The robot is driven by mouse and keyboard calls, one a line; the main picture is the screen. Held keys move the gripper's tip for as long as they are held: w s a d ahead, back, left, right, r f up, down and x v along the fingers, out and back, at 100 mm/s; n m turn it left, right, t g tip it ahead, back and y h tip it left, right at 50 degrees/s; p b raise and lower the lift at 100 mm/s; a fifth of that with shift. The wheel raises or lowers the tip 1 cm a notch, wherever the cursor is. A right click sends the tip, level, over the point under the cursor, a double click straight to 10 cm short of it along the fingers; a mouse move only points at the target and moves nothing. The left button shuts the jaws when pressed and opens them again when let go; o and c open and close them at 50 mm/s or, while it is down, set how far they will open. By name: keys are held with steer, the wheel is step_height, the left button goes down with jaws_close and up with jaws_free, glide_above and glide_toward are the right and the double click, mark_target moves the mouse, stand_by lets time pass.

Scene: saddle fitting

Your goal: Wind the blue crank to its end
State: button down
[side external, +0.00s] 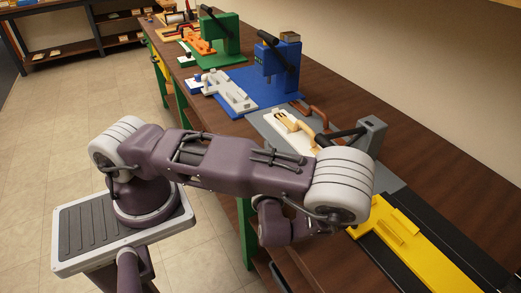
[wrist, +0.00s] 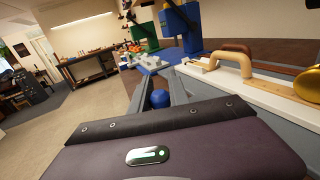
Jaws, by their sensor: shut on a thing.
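The blue crank's round knob (wrist: 160,98) shows in the wrist view, between the two grey fingers of my gripper (wrist: 157,84). My gripper is shut on it. The crank's arm and pivot are hidden behind the gripper body, so I cannot tell the crank's angle. In the side view my own arm hides the gripper and the held knob. A white block (wrist: 233,82) with a tan handle (wrist: 232,62) lies just to the right of the fingers in the wrist view. The same block (side external: 291,133) is on the grey station in the side view.
A grey post with a black lever (side external: 372,135) stands beside the white block. A brass-coloured round part (wrist: 308,84) is at the wrist view's right edge. Blue (side external: 280,62) and green (side external: 222,38) presses stand farther along the bench. A yellow fixture (side external: 405,245) lies nearer.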

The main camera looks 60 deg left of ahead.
steer(key=shift+s+d+n+g+y, duration=0.25)
steer(key=shift+n+g, duration=0.75)
steer(key=shift+g, duration=0.55)
steer(key=shift+s+d+n+g+y, duration=0.15)
steer(key=shift+d+n+g, duration=0.2)
steer(key=shift+n+g, duration=0.9)
steer(key=shift+s+d+n+g+y, duration=0.1)
steer(key=shift+d+n+g+y, duration=0.15)
steer(key=shift+n+g, duration=1.05)
steer(key=shift+d+m+g, duration=0.1)
steer(key=shift+m+g, duration=0.35)
steer(key=shift+g, duration=0.25)
steer(key=c, duration=1.3)
jaws_free()
steer(key=shift+o, duration=0.2)
steer(key=shift+w, duration=0.1)
steer(key=d, duration=0.4)
steer(key=w+d, duration=0.1)
steer(key=d, duration=0.2)
steer(key=shift+s, duration=0.1)
